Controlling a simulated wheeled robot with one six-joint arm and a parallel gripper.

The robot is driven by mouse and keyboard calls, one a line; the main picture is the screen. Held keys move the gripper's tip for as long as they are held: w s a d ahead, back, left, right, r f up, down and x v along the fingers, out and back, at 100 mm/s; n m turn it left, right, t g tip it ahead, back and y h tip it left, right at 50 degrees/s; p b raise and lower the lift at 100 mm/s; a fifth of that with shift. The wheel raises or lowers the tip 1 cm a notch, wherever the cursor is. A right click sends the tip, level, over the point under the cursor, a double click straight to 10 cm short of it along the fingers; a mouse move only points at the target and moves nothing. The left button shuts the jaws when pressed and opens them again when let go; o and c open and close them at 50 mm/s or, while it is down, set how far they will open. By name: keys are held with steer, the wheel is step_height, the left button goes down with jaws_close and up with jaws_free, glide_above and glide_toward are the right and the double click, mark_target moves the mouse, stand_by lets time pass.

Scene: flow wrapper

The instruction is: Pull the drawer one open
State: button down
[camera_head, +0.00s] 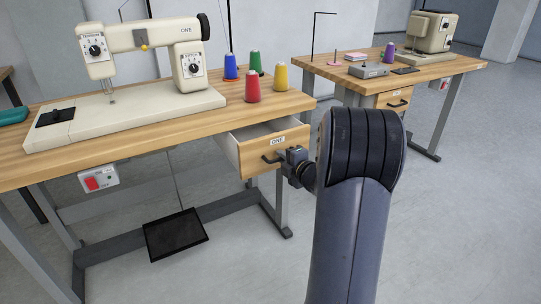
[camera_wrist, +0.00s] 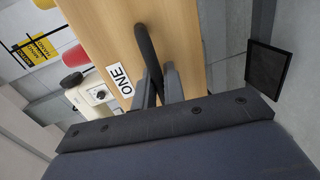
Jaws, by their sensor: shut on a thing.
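The drawer labelled ONE (camera_head: 256,153) is under the right end of the near sewing table. It stands partly pulled out, with its inside showing from above. Its dark handle (camera_head: 270,158) is on the wooden front. My gripper (camera_head: 284,157) is at the handle, with my arm reaching in from the right. In the wrist view the drawer front (camera_wrist: 185,30) fills the upper middle, with its ONE label (camera_wrist: 120,80). There the handle (camera_wrist: 147,48) runs between the two fingers of my gripper (camera_wrist: 160,83), which is shut on it.
The near table (camera_head: 150,140) holds a sewing machine (camera_head: 140,60) and several thread spools, the red one (camera_head: 252,86) near the drawer. A switch box (camera_head: 98,178) hangs under it, and a pedal (camera_head: 176,234) is below. A second table (camera_head: 440,68) stands behind right. The floor right is clear.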

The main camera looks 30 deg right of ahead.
steer(key=s, duration=1.2)
steer(key=shift+d+b, duration=0.2)
steer(key=shift+b, duration=0.2)
steer(key=c, duration=1.9)
jaws_free()
steer(key=s+p, duration=0.1)
steer(key=s, duration=0.2)
steer(key=s+r+p, duration=0.1)
steer(key=s, duration=0.3)
steer(key=s+r+p, duration=0.1)
steer(key=s, duration=0.2)
steer(key=shift+s+d, duration=0.2)
steer(key=shift+s, duration=0.1)
steer(key=w+b, duration=0.1)
steer(key=w, duration=0.2)
steer(key=w+f+b, duration=0.1)
steer(key=w, duration=0.3)
steer(key=w+f+b, duration=0.1)
steer(key=w, duration=0.3)
steer(key=shift+a, duration=0.2)
